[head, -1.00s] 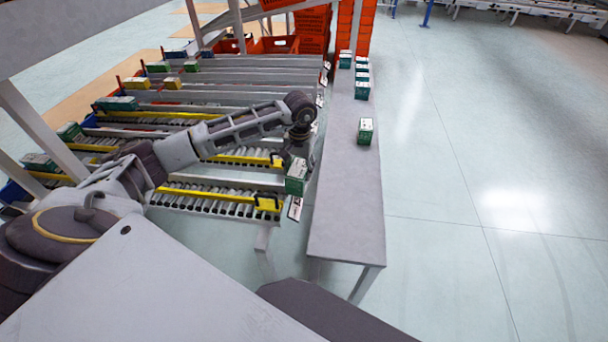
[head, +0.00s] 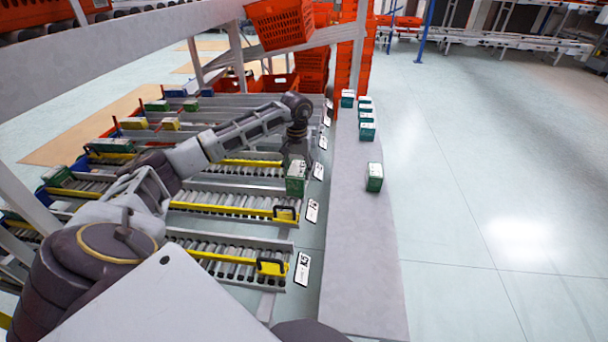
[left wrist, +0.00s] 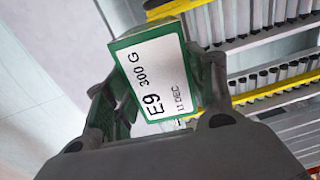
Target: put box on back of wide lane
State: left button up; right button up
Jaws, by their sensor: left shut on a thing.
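My left gripper (head: 297,160) is shut on a green box (head: 296,180) with a white label. In the left wrist view the box (left wrist: 155,75) sits tilted between the two fingers, its label reading "E9 300 G". In the head view the held box shows at the right ends of the roller lanes, beside the grey bench. Roller lanes with yellow rails lie below and left of it, one (head: 235,203) just in front and another (head: 235,262) nearer me. I cannot tell which is the wide lane. My right gripper is not in view.
A long grey bench (head: 355,255) runs along the right of the lanes, with a lone green box (head: 374,177) and several more farther back. Other boxes stand at the lanes' left ends. Orange totes (head: 313,70) are stacked behind. Open floor lies right of the bench.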

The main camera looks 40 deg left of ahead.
pick_arm(q)
jog(key=shift+w+a+f, duration=0.2)
jog(key=shift+a+f, duration=0.35)
jog(key=shift+a, duration=0.35)
jog(key=shift+s+a+f+b, duration=0.25)
jog(key=shift+a+f+b, duration=0.2)
jog(key=shift+a+f, duration=0.25)
jog(key=shift+a, duration=0.1)
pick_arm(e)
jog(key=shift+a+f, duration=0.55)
pick_arm(q)
jog(key=shift+f, duration=0.1)
jog(key=shift+f+b, duration=0.95)
jog(key=shift+f, duration=0.85)
jog(key=shift+f+b, duration=0.95)
jog(key=shift+f, duration=0.5)
jog(key=shift+f+b, duration=0.45)
jog(key=shift+f, duration=0.1)
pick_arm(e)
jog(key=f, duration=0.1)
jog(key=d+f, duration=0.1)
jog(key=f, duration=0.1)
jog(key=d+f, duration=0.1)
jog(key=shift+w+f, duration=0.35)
